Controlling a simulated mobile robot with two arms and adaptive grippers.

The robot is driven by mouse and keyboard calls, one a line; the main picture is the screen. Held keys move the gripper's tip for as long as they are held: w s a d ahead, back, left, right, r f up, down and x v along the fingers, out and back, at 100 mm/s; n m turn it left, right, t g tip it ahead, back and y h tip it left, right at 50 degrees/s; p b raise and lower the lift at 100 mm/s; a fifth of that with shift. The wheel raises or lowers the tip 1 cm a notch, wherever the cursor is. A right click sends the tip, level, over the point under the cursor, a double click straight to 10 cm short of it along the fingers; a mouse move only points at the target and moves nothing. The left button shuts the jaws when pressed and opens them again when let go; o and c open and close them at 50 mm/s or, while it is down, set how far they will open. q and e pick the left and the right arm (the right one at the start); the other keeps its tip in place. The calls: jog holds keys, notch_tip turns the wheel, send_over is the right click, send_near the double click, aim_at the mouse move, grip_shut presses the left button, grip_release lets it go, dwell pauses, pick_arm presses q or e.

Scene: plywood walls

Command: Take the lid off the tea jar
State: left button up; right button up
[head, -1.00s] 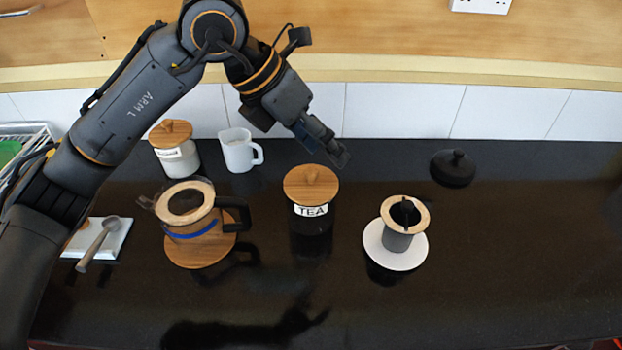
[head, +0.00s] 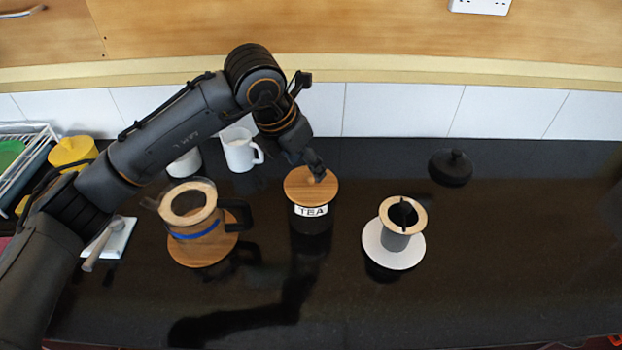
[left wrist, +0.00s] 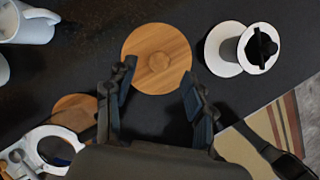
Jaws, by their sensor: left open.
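The tea jar (head: 312,213) is dark with a white TEA label and stands upright on the black counter. My left gripper (head: 318,172) is just above the lid's far edge in the head view. In the left wrist view its two fingers (left wrist: 157,88) are spread apart with nothing between them, and the lid lies beyond the fingertips. My right gripper is not in view.
A glass pot (head: 188,210) with a black handle stands on a wooden coaster left of the jar. A dripper (head: 396,242) on a white saucer is to the right. A white mug (head: 238,153) and a black lid (head: 451,172) are behind. The counter front is clear.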

aim_at(309, 173)
pick_arm(q)
jog(key=x, duration=0.3)
jog(key=shift+w+f+p, duration=0.15)
jog(key=shift+p, duration=0.25)
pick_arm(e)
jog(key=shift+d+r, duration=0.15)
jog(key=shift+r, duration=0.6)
pick_arm(q)
jog(key=shift+c, duration=0.2)
grip_shut()
